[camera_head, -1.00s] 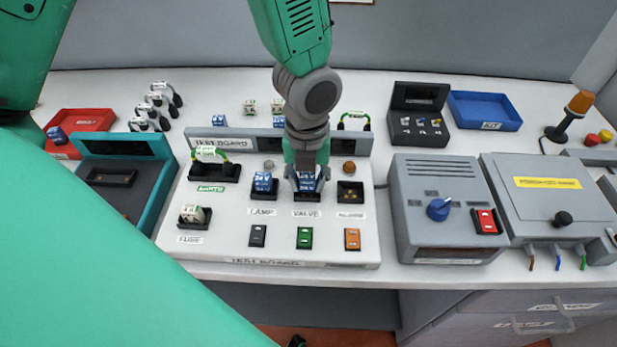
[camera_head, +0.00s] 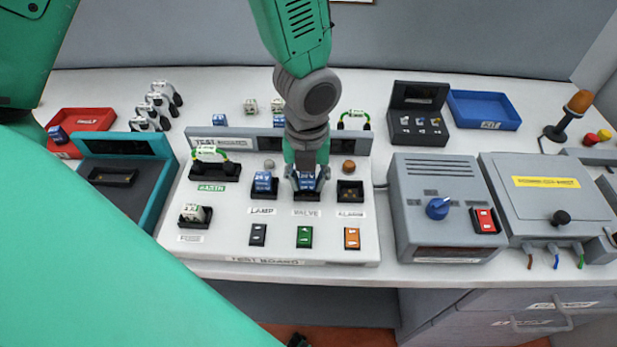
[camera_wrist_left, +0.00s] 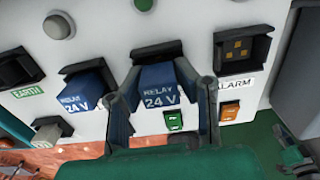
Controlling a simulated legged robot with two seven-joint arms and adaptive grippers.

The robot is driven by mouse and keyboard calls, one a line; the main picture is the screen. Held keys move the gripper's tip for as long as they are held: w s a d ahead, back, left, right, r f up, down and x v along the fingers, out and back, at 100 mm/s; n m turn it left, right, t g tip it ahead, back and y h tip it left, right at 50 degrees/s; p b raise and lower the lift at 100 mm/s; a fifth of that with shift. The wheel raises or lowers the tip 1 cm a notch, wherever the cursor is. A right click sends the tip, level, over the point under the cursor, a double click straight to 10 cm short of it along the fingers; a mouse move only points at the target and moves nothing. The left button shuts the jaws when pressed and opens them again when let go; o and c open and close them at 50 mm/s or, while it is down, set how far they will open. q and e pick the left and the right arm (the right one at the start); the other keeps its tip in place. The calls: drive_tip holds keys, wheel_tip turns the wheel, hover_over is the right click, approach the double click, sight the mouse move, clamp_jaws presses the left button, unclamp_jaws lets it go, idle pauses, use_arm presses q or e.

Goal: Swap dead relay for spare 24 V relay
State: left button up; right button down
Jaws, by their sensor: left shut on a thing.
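My left gripper (camera_head: 306,180) reaches down over the VALVE socket of the white test board (camera_head: 215,245). It is shut on a blue 24 V relay (camera_wrist_left: 160,88), with a finger on each side in the left wrist view. The relay is at the VALVE socket; how deep it sits cannot be told. Another blue 24 V relay (camera_head: 262,182) sits in the LAMP socket. The ALARM socket (camera_head: 350,191) is empty, with contacts showing in the left wrist view (camera_wrist_left: 238,49). My right gripper is not in view.
A red tray (camera_head: 95,118) at the left holds a blue block. Several relays and modules stand behind the board's rear rail (camera_head: 240,140). The grey power unit (camera_head: 440,240) stands close to the right. A blue KIT tray (camera_head: 485,108) at the back right is empty.

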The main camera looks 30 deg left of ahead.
use_arm(q)
drive_tip(key=shift+o, duration=0.2)
drive_tip(key=shift+s+d+f, duration=0.1)
drive_tip(key=shift+s+f, duration=0.2)
drive_tip(key=shift+f, duration=0.1)
drive_tip(key=o, duration=1)
drive_tip(key=shift+o, duration=0.6)
drive_tip(key=shift+w+f, duration=0.1)
drive_tip(key=shift+w, duration=0.15)
drive_tip(key=o, duration=0.7)
drive_tip(key=shift+c, duration=0.2)
drive_tip(key=shift+r, duration=0.3)
drive_tip(key=shift+r+p, duration=3.45)
drive_tip(key=shift+p, duration=0.45)
drive_tip(key=shift+f, duration=0.1)
